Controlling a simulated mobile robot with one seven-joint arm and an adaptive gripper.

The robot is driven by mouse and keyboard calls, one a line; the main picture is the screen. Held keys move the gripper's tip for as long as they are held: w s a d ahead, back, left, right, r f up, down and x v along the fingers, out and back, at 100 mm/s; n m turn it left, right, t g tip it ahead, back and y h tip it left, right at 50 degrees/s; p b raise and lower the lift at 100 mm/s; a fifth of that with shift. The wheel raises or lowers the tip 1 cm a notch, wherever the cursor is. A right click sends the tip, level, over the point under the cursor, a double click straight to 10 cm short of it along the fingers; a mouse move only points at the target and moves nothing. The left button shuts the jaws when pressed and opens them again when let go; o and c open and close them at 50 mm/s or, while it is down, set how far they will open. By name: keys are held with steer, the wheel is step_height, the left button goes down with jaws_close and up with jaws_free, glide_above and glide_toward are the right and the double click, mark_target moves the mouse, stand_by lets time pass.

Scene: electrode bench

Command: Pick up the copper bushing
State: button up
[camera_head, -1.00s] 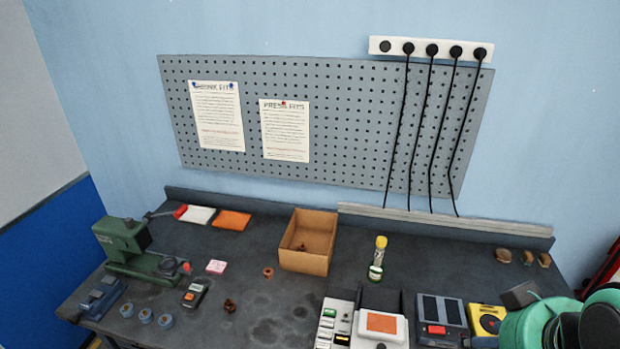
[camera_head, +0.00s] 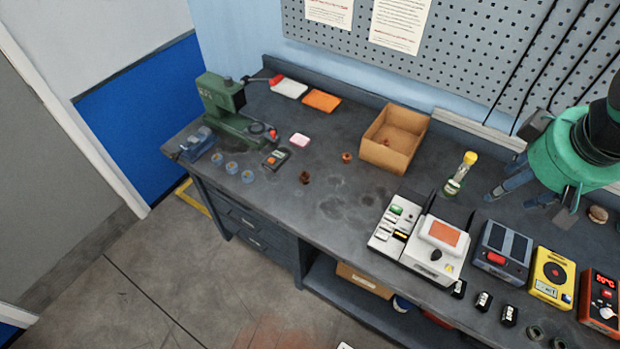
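A small copper-brown ring (camera_head: 346,157) lies on the dark bench just left of the cardboard box. A darker brown bushing-like piece (camera_head: 304,177) lies nearer the bench's front edge. Another small reddish-brown piece (camera_head: 386,142) is inside the cardboard box (camera_head: 388,162). I cannot tell for sure which one is the copper bushing. My gripper (camera_head: 528,200), on a teal arm end, is at the right, well apart from all of them. Its grey fingers look spread, and I see nothing between them.
A yellow-capped bottle (camera_head: 460,174), a white device (camera_head: 428,248) and several instruments fill the right. The bench (camera_head: 345,185) is clear around the bushings.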

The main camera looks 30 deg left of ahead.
steer(key=w+a+f+n+g, duration=0.1)
steer(key=w+a+f+n, duration=0.2)
steer(key=w+a+n, duration=0.7)
steer(key=n+g+h, duration=0.1)
steer(key=n+g, duration=0.2)
steer(key=n, duration=1.2)
glide_above(304, 175)
step_height(304, 175, down, 25)
steer(key=shift+w+r+b, duration=0.1)
steer(key=shift+r+b, duration=0.1)
steer(key=shift+b, duration=0.25)
steer(key=shift+f+b, duration=0.7)
steer(key=shift+f, duration=3.55)
steer(key=shift+f, duration=0.15)
